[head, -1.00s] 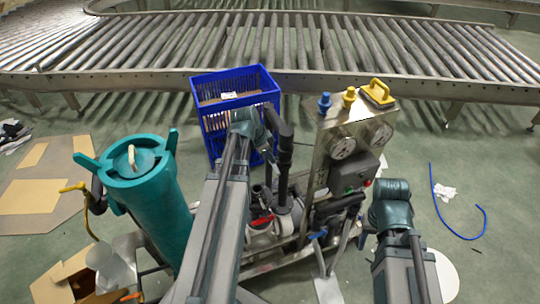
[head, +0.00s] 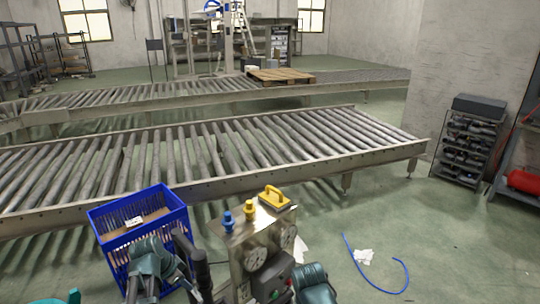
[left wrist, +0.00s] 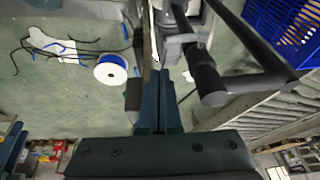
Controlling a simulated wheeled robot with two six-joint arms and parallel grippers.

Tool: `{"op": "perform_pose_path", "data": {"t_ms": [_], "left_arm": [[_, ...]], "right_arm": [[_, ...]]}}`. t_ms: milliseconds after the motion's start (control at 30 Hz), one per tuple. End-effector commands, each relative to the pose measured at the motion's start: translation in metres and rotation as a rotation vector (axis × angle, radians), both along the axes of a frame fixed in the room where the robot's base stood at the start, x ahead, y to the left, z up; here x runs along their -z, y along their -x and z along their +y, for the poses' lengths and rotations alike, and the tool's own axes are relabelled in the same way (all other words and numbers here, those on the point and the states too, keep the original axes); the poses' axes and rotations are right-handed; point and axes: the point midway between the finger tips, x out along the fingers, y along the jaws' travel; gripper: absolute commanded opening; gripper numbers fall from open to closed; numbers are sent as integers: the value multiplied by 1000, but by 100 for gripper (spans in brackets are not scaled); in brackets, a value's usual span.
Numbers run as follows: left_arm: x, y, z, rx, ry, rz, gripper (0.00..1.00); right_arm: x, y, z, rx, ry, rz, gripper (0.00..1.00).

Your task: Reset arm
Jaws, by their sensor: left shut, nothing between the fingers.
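My left gripper (left wrist: 160,78) shows in the left wrist view with its dark fingers pressed together and nothing between them, pointing over the floor. My left arm (head: 150,262) shows at the bottom left of the head view, in front of the blue crate. A teal joint of my right arm (head: 315,285) shows at the bottom; my right gripper is out of sight. The steel panel (head: 262,232) with gauges, blue and yellow fittings and a yellow handle (head: 274,198) stands between the arms.
The blue crate (head: 168,193) stands before the long roller conveyor (head: 230,180). A blue hose (head: 365,277) and white scrap (head: 363,257) lie on open green floor at right. A rack (head: 467,150) stands far right. A white disc (left wrist: 111,71) lies on the floor.

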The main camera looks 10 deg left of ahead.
Motion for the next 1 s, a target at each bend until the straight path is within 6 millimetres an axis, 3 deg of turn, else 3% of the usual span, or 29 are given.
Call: {"op": "perform_pose_path", "data": {"t_ms": [300,500,733,1000], "left_arm": [[12,33,-140,-111,-42,231,0],[14,70,-206,-225,-133,322,0],[13,100,-245,-329,-216,347,0],[13,108,-253,-367,-239,348,0]], "right_arm": [[0,0,0,0,0,0,50],[0,0,0,0,0,0,50],[0,0,0,0,0,0,50],[0,0,0,0,0,0,50]]}}
